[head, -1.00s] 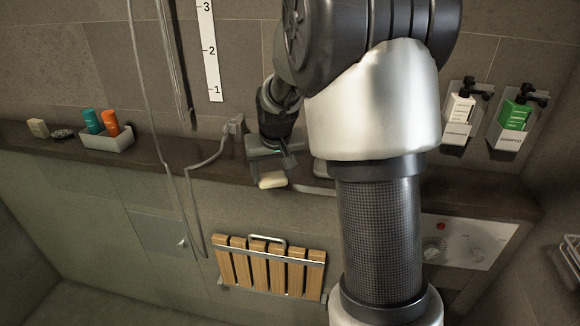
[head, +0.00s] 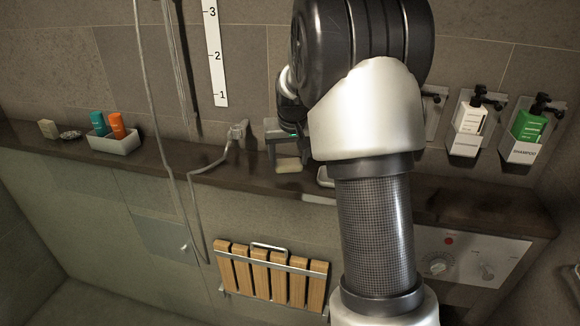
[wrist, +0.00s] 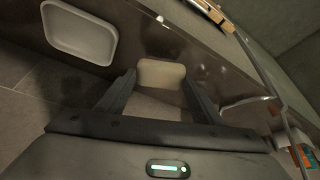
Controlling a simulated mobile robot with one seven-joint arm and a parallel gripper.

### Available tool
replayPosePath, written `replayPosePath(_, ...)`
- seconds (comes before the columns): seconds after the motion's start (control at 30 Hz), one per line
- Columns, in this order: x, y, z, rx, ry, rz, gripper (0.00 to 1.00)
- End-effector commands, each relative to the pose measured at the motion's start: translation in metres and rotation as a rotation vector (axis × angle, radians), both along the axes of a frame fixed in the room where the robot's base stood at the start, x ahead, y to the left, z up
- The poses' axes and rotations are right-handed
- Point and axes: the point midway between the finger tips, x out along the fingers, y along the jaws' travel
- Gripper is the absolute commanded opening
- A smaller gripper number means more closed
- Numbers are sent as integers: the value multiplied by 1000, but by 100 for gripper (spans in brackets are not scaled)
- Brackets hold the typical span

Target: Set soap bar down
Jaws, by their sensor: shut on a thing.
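The soap bar (head: 289,165) is a small cream block over the dark stone ledge (head: 235,165), below my gripper (head: 287,152) in the head view. In the wrist view the soap bar (wrist: 161,73) sits between the fingertips of my gripper (wrist: 160,82), which is shut on it. I cannot tell whether the soap touches the ledge. A white shallow dish (wrist: 80,33) lies beside it in the wrist view. The dish's edge (head: 324,177) shows in the head view, mostly hidden by my arm.
A white tray (head: 118,146) with teal and orange bottles stands on the ledge at left. A beige block (head: 48,129) and a dark round item (head: 70,135) lie farther left. A shower hose (head: 165,160) hangs before the ledge. Wall dispensers (head: 468,130) are at right.

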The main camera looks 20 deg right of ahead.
Motion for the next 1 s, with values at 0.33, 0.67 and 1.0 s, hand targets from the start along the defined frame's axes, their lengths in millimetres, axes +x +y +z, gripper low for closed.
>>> replayPosePath(0.33,0,0,-29,0,0,0,37)
replayPosePath(0.67,0,0,-32,0,0,0,70)
replayPosePath(1.0,0,0,-31,0,0,0,79)
